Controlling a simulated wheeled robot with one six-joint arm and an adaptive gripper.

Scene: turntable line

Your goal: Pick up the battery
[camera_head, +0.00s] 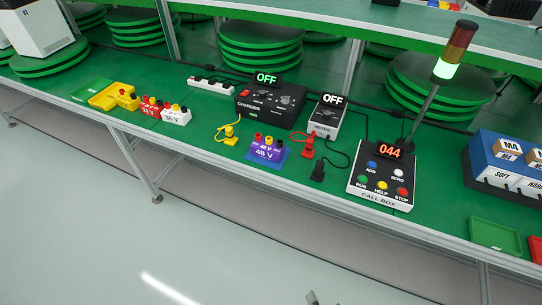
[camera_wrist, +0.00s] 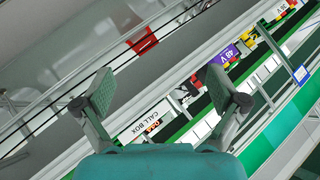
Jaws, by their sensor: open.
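Several battery blocks stand on the green bench. A purple block marked 48 V (camera_head: 267,150) stands near the front edge, left of the call box; it also shows in the wrist view (camera_wrist: 228,54). A red block marked 24 V (camera_head: 149,108) and a white block marked 36 V (camera_head: 176,115) stand side by side farther left. A yellow block (camera_head: 126,97) is at the yellow tray. My gripper (camera_wrist: 165,88) is open and empty, away from the bench things. Only a small part of it (camera_head: 312,298) shows at the bottom edge of the head view.
A charger (camera_head: 270,103) and a meter (camera_head: 327,117), both reading OFF, stand behind the purple block. Yellow (camera_head: 229,134) and red (camera_head: 307,147) cable clips lie beside it. The call box (camera_head: 380,188) with its lamp pole and a blue bin unit (camera_head: 500,165) are right. Floor in front is clear.

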